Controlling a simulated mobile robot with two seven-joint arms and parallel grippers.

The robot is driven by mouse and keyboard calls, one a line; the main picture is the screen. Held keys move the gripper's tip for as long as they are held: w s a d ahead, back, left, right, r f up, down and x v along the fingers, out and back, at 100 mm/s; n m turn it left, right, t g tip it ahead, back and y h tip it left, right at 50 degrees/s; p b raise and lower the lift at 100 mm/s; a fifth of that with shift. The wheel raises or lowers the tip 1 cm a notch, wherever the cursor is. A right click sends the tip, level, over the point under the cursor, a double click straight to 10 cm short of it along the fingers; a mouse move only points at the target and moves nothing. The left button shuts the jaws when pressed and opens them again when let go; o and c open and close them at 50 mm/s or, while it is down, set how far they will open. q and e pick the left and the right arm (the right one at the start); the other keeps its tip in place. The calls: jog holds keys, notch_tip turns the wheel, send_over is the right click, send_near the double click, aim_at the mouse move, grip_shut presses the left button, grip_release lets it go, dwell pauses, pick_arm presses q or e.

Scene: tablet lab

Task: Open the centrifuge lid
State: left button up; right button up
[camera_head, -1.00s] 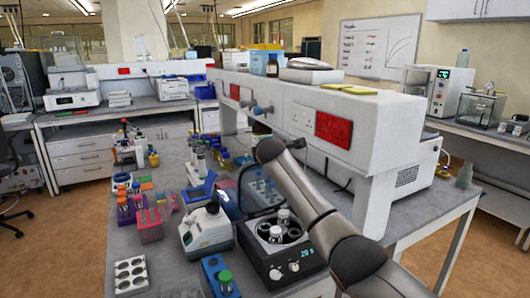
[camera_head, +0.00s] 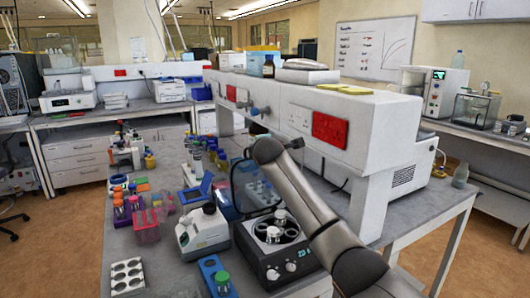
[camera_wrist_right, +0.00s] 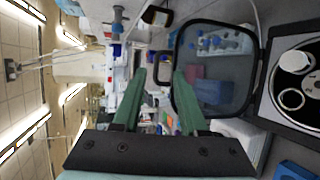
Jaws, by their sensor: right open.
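The centrifuge (camera_head: 262,262) is a dark box with two knobs and a round rotor on the bench. Its clear, dark-framed lid (camera_head: 250,180) stands raised behind the rotor, partly covered by my right arm. In the right wrist view the lid (camera_wrist_right: 217,85) is right of the fingers, and the centrifuge rotor (camera_wrist_right: 296,72) is at the right edge. My right gripper (camera_wrist_right: 159,78) is open, with green fingers apart. A dark loop, perhaps the lid's handle (camera_wrist_right: 164,87), shows between the fingertips; contact cannot be told. The head view hides this gripper behind its arm. My left gripper is not in view.
A small white device (camera_head: 203,232) stands left of the centrifuge, with a blue rack (camera_head: 212,268) in front. A white rack with holes (camera_head: 128,275) lies at the front left. A white shelf unit (camera_head: 375,120) with a red panel rises behind my right arm.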

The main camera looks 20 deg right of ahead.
jog(key=b+v, duration=0.2)
jog(key=v, duration=0.8)
jog(key=shift+s+r, duration=0.1)
